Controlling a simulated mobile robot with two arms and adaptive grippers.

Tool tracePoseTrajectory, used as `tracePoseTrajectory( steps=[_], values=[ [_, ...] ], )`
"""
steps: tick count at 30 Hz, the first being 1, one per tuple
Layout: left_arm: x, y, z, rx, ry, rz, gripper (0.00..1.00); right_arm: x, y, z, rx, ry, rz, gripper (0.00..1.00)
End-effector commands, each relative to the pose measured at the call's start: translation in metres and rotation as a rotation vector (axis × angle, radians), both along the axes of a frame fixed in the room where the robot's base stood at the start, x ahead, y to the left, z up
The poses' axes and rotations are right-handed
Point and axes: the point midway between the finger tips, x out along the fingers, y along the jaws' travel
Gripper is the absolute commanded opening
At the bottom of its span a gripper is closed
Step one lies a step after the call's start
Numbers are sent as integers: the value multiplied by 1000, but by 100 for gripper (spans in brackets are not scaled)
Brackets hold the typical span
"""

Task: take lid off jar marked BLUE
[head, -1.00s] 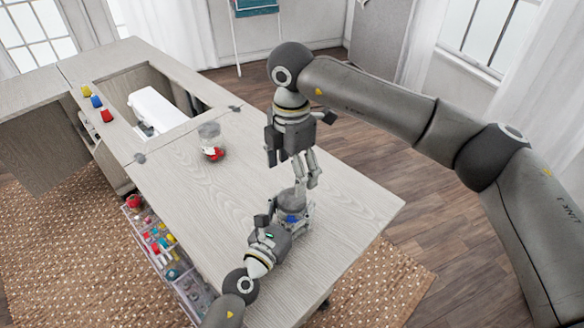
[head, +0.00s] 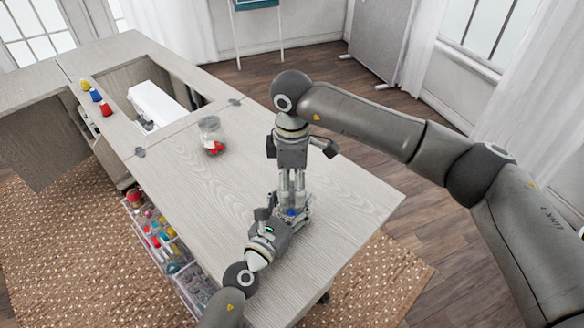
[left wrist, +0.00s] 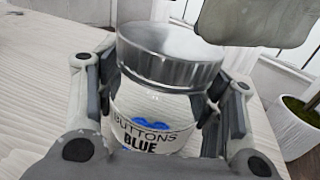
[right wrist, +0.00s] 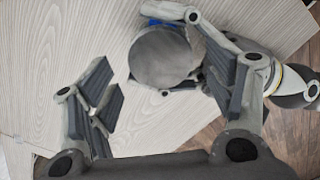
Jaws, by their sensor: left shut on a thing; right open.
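The jar marked BUTTONS BLUE (left wrist: 150,130) stands on the table, with blue buttons inside and its grey metal lid (left wrist: 170,58) on top. My left gripper (left wrist: 160,95) is shut on the jar's body, its fingers at both sides below the lid. In the head view my left gripper (head: 286,218) and the jar's blue contents (head: 291,212) show near the table's front end. My right gripper (head: 292,188) is open, pointing down over the jar. In the right wrist view the round lid (right wrist: 165,56) lies between the open fingers (right wrist: 165,85), nearer the right one.
Another clear jar with red contents (head: 211,136) stands farther back on the table (head: 240,185). Spools of thread (head: 95,95) and a white sewing machine (head: 155,103) are at the back left. A bin of supplies (head: 170,250) hangs at the left side.

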Motion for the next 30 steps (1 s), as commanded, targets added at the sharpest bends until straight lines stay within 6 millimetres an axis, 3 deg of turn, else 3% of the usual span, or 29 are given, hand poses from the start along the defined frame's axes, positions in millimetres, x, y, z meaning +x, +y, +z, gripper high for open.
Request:
tracePoseTrajectory(
  steps=[6, 15, 26, 30],
  values=[
    [0, 0, 0, 1, 0, 0, 0, 0, 0, -20, -1, 0, 0, 76],
    [0, 0, -1, 1, 0, 0, 0, 0, 0, -23, 0, 0, 1, 76],
    [0, 0, -1, 1, 0, 0, 0, 0, 0, -22, 0, -1, 1, 31],
    [0, 0, -1, 1, 0, 0, 0, 0, 0, -22, 0, -1, 19, 28]
  ],
)
